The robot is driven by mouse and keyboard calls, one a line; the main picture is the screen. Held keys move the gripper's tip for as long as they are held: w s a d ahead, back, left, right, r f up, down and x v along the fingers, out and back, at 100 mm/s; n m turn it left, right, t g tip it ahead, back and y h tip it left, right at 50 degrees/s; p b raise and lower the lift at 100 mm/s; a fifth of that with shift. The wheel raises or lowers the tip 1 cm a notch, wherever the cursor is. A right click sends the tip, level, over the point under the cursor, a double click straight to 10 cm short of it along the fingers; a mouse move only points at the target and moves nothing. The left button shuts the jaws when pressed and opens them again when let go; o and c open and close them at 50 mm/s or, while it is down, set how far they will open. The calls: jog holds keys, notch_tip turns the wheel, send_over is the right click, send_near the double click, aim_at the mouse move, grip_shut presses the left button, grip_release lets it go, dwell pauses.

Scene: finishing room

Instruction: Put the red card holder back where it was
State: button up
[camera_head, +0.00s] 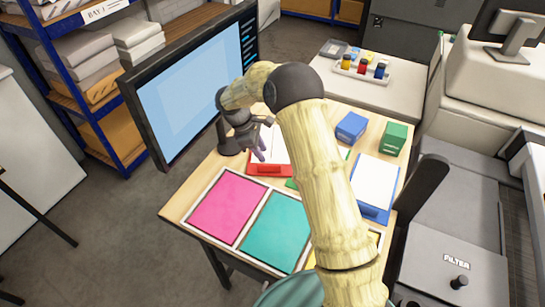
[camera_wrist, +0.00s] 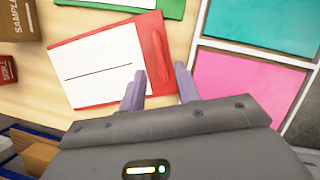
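The red card holder (camera_head: 262,170) lies flat on the wooden table with a white card on it, partly hidden by my arm in the head view. In the wrist view the red card holder (camera_wrist: 156,28) shows its white card and a raised red bar along one edge. My gripper (camera_head: 257,152) is over that edge of the holder. In the wrist view my gripper (camera_wrist: 160,75) is open, with its two purple fingers apart and the end of the bar between and just beyond the tips. I cannot tell whether they touch it. Nothing is held.
A pink panel (camera_head: 227,205) and a teal panel (camera_head: 276,229) lie in front. A blue card holder (camera_head: 374,213) is right of my arm. Blue (camera_head: 351,126) and green boxes (camera_head: 395,138) stand behind. A large monitor (camera_head: 190,90) stands close on the left.

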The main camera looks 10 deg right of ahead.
jog(key=s+d+r+m+t+y, duration=0.1)
jog(key=s+d+r+m, duration=0.2)
jog(key=s+m, duration=0.2)
jog(key=s+d+r+m+t+y, duration=0.1)
jog(key=s+d+r+m, duration=0.3)
jog(key=s, duration=0.8)
jog(key=s+d+r+m+t+y, duration=0.1)
jog(key=s+d+r+m+y, duration=0.1)
jog(key=s+m, duration=0.4)
jog(key=shift+s+d+r+m, duration=0.3)
jog(key=shift+s+d+r, duration=0.35)
jog(key=shift+s+d, duration=0.5)
jog(key=shift+f, duration=0.1)
notch_tip(320, 180, down, 6)
jog(key=b, duration=0.6)
